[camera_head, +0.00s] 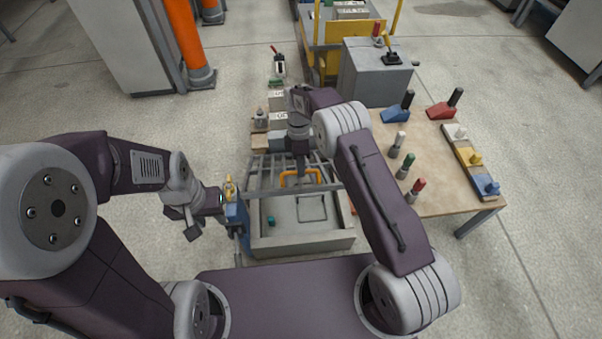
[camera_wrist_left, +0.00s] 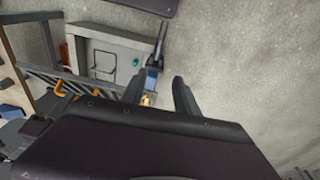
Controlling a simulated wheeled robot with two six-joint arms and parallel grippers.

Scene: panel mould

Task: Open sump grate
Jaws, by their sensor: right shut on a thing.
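The slatted grey sump grate (camera_head: 262,182) stands tilted up at the back of the grey sump basin (camera_head: 268,243), leaving its front part uncovered. An orange handle (camera_head: 300,174) is on the grate. My right gripper (camera_head: 299,168) is shut on this handle; its fingertips are partly hidden. The grate (camera_wrist_left: 50,78) and basin (camera_wrist_left: 118,40) also show in the left wrist view. My left gripper (camera_head: 222,198) is beside a blue prop-like part (camera_head: 236,219) at the basin's left edge. Its fingers (camera_wrist_left: 158,92) are apart, with a small yellow piece (camera_wrist_left: 147,99) showing between them.
A small teal object (camera_head: 271,220) lies in the basin. A wooden table (camera_head: 440,194) at right carries coloured handles and blocks. A grey box (camera_head: 375,75) and a yellow frame stand behind. Orange posts (camera_head: 187,40) and a cabinet are at back left. Floor at left is clear.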

